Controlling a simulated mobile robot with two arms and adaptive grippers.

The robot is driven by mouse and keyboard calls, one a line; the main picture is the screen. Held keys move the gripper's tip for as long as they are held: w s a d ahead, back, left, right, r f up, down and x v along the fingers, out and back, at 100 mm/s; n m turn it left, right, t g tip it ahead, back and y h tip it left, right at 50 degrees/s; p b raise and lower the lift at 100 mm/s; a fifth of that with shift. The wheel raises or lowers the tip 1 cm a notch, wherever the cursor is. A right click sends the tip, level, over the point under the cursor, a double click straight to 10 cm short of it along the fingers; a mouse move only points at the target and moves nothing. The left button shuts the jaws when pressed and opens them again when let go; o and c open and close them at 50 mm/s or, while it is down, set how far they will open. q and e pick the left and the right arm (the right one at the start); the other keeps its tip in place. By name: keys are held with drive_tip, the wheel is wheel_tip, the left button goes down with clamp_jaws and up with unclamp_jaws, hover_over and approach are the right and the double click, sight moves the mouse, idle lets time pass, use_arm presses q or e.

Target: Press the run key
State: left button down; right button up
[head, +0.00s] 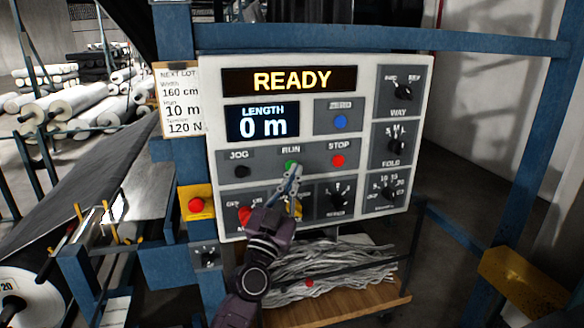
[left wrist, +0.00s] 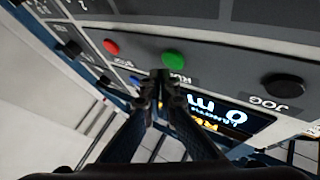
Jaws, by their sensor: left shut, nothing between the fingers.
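The green RUN key (head: 291,165) sits in the middle row of the white control panel (head: 215,130), between the black JOG key (head: 241,171) and the red STOP key (head: 338,160). My left gripper (head: 295,170) is shut and empty, its tip at the green key and partly covering it in the head view. In the left wrist view the green RUN key (left wrist: 173,59) lies just beyond the shut fingertips (left wrist: 160,78); I cannot tell whether they touch it. The display reads READY (head: 290,80), and the length display (head: 262,122) reads 0 m. My right gripper is not in view.
A blue key (head: 340,121) is above STOP. Knobs (head: 403,90) line the panel's right side and bottom row. A red button on a yellow box (head: 196,205) is left of the panel. Blue frame posts (head: 525,150) surround it. A card (head: 180,100) hangs at left.

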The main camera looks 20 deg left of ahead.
use_arm(q)
drive_tip(key=shift+w+a, duration=0.25)
drive_tip(key=shift+w, duration=0.1)
drive_tip(key=shift+w+a+b, duration=0.25)
drive_tip(key=shift+w+b, duration=0.1)
idle(0.9)
idle(0.3)
drive_tip(key=shift+s+d+p, duration=0.45)
drive_tip(key=shift+s+p, duration=0.15)
drive_tip(key=shift+s, duration=0.1)
